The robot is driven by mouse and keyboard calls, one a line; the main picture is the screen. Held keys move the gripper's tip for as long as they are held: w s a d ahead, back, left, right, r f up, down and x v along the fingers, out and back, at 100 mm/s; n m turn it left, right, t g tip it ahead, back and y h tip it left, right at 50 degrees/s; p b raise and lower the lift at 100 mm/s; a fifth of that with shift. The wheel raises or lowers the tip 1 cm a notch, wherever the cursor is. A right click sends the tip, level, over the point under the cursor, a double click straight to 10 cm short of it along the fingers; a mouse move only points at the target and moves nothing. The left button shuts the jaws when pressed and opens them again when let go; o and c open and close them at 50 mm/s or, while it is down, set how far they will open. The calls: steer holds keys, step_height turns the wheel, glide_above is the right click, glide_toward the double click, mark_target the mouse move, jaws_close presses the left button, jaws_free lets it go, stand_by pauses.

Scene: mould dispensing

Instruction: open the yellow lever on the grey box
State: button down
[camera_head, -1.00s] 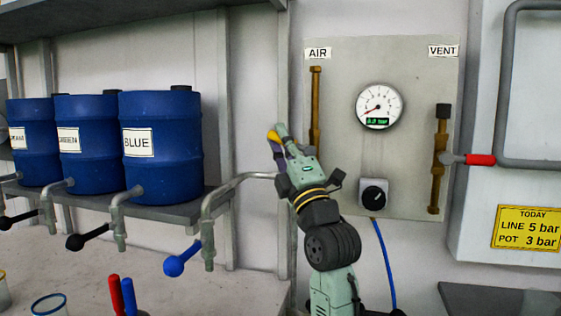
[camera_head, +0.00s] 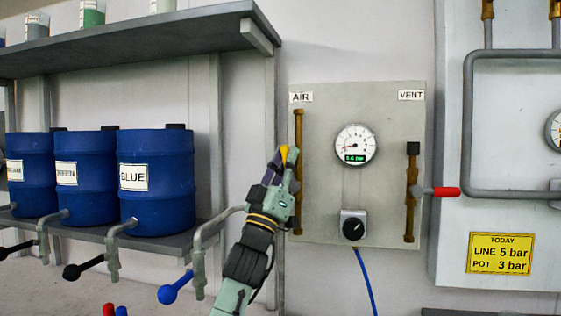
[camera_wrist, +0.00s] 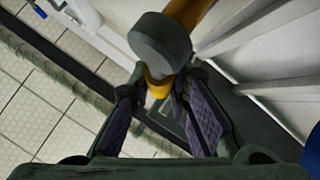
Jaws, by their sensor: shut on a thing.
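A grey panel (camera_head: 327,195) on the wall carries a brass AIR pipe (camera_head: 298,130) on its left side. The yellow lever (camera_head: 284,154) shows as a small piece between my fingers, just left of that pipe. My gripper (camera_head: 286,158) is shut on the lever. In the wrist view the yellow piece (camera_wrist: 157,84) sits between my fingertips (camera_wrist: 160,92), below a dark grey round end (camera_wrist: 160,40) with brass behind it. My fingers hide most of the lever and its pivot.
A round gauge (camera_head: 356,145) and a black knob (camera_head: 353,228) are on the panel. A red-handled vent valve (camera_head: 445,192) is at the right. Blue drums (camera_head: 160,200) on a shelf and a bent tap pipe (camera_head: 205,232) stand close left of my arm.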

steer(key=shift+s+d+r+m+g+h+p, duration=0.1)
steer(key=shift+d+m+g+h+p, duration=0.15)
steer(key=shift+m+g+h, duration=0.85)
steer(key=shift+s+d+m+g+h+p, duration=0.1)
steer(key=shift+d+m+g+h, duration=0.35)
steer(key=shift+m+g, duration=0.65)
steer(key=shift+d+r+m+g+h+p, duration=0.1)
steer(key=shift+m+g+h+p, duration=0.1)
steer(key=shift+m+g+h, duration=0.95)
steer(key=shift+m+t+y, duration=0.25)
steer(key=shift+m+y, duration=0.05)
steer(key=shift+m, duration=0.05)
steer(key=c, duration=1.5)
jaws_free()
steer(key=shift+d+f, duration=0.1)
steer(key=v, duration=0.7)
steer(key=shift+s+f, duration=0.1)
steer(key=shift+f, duration=0.1)
